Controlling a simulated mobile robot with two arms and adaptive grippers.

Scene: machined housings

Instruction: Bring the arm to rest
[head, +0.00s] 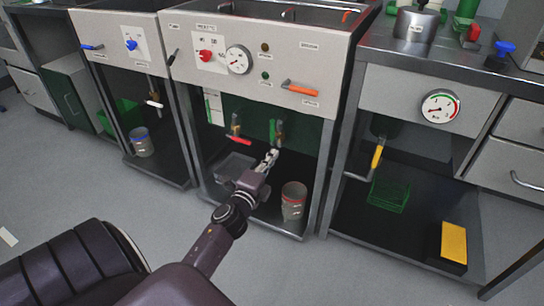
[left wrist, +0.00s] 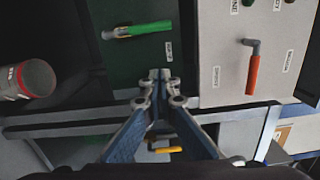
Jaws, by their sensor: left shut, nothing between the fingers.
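My left arm reaches in from the bottom of the head view. Its gripper (head: 271,157) is shut and empty, in front of the open lower bay of the middle bench (head: 180,130). In the left wrist view the closed fingertips (left wrist: 160,78) are near the middle, apart from the green handle (left wrist: 140,30) and the orange handle (left wrist: 252,72). In the head view the green handle (head: 272,131) hangs just above the gripper, and the orange handle (head: 300,89) is on the panel higher up. My right gripper is not in view.
A jar with a red rim (head: 293,202) stands right of my forearm, and a clear tray (head: 234,168) lies left of it. A red handle (head: 238,140) is close to the gripper. A bench post (head: 334,165) is to the right. Grey floor (head: 60,195) is open at left.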

